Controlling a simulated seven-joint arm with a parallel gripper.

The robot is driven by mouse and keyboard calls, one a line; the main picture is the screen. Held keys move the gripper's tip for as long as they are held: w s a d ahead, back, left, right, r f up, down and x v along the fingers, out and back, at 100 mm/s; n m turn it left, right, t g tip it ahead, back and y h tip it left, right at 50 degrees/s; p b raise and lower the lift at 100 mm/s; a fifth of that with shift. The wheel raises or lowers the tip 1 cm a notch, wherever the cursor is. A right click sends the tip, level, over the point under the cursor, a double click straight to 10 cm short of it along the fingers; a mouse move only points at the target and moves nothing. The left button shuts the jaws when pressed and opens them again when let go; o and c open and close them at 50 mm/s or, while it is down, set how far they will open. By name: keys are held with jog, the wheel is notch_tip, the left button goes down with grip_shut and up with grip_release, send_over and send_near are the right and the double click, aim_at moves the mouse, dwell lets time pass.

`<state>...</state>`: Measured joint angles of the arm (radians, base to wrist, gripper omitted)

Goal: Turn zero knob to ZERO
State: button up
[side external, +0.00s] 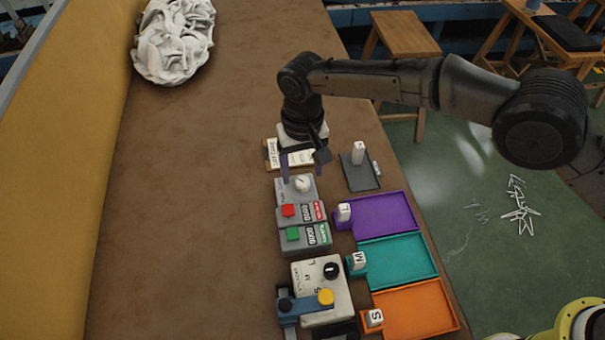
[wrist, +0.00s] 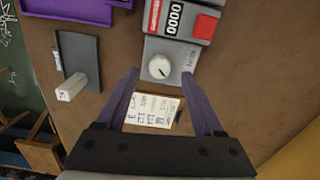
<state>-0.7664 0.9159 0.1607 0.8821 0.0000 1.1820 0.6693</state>
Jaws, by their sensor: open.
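The zero knob is a round white dial (side external: 302,184) on a grey box at the top of the row of devices. In the wrist view the zero knob (wrist: 159,67) has a dark pointer mark, and small lettering on the box beside it is too blurred to read surely. My gripper (side external: 300,165) is above the far end of that box. In the wrist view my gripper (wrist: 170,85) is open, its two purple fingers apart with nothing held between them. The knob lies just beyond the fingertips, apart from them.
Red-button (side external: 288,211) and green-button (side external: 292,234) counters adjoin the knob box. A printed card (wrist: 153,112) lies beneath my gripper. A dark stand with a white block (side external: 358,152) is at right. Purple (side external: 385,214), teal (side external: 398,260) and orange (side external: 415,310) trays line the right edge.

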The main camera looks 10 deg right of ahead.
aim_at(303, 181)
notch_tip(303, 181, up, 11)
dwell(0.3)
dwell(0.5)
